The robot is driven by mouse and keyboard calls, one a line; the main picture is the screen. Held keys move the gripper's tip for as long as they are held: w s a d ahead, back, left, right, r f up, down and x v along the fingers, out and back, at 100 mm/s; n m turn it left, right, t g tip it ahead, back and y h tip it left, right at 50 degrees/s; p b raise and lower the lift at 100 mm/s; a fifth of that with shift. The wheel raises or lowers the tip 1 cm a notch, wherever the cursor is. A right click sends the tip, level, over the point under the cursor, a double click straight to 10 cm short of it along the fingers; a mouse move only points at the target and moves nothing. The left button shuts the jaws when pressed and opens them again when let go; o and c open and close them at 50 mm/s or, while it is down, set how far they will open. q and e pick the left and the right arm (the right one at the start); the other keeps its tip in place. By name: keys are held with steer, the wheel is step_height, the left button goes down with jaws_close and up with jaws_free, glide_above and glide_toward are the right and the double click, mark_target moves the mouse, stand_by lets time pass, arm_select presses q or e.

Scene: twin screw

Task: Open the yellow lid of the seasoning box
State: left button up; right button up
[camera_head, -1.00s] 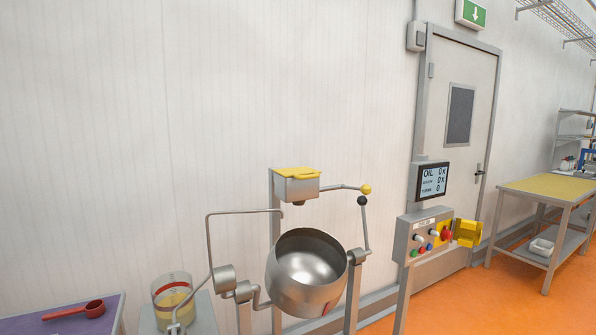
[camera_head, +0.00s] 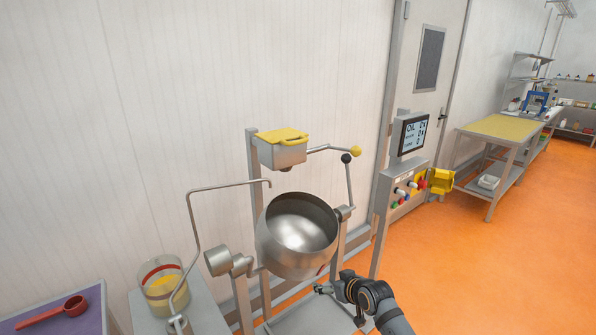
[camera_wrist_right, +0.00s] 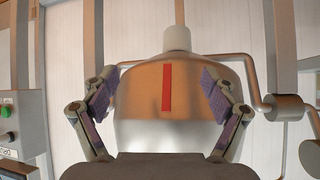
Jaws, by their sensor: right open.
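The seasoning box (camera_head: 281,154) is a grey metal box mounted above the steel bowl. Its yellow lid (camera_head: 283,135) lies flat on top and looks closed. My right gripper (camera_head: 323,287) is at the bowl's lower right in the head view, well below the box and apart from it. In the right wrist view its two fingers (camera_wrist_right: 162,95) are spread wide and hold nothing. The steel bowl with a red stripe (camera_wrist_right: 166,88) shows between and beyond them. The lid is not in the wrist view. My left gripper is not in view.
The steel bowl (camera_head: 297,235) hangs in a frame below the box. A bent pipe (camera_head: 197,215) rises at left. The control panel (camera_head: 402,188) is further right.

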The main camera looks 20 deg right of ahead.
step_height(320, 180, up, 16)
steer(key=w+a+f+n+t+y, duration=0.1)
steer(key=w+a+t, duration=0.1)
steer(key=w+a, duration=0.1)
steer(key=n+t+y+p, duration=0.2)
steer(key=t+y, duration=0.2)
steer(key=t, duration=0.1)
glide_toward(300, 142)
steer(key=p+x, duration=0.3)
steer(key=x, duration=0.6)
steer(key=shift+w+p, duration=0.2)
steer(key=shift+p, duration=0.1)
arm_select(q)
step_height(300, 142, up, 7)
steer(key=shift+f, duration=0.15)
arm_select(e)
steer(key=shift+w+a+f, duration=0.15)
steer(key=shift+w+a, duration=0.05)
steer(key=shift+w, duration=0.4)
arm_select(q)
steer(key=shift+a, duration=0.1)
arm_select(e)
steer(key=c, duration=1.4)
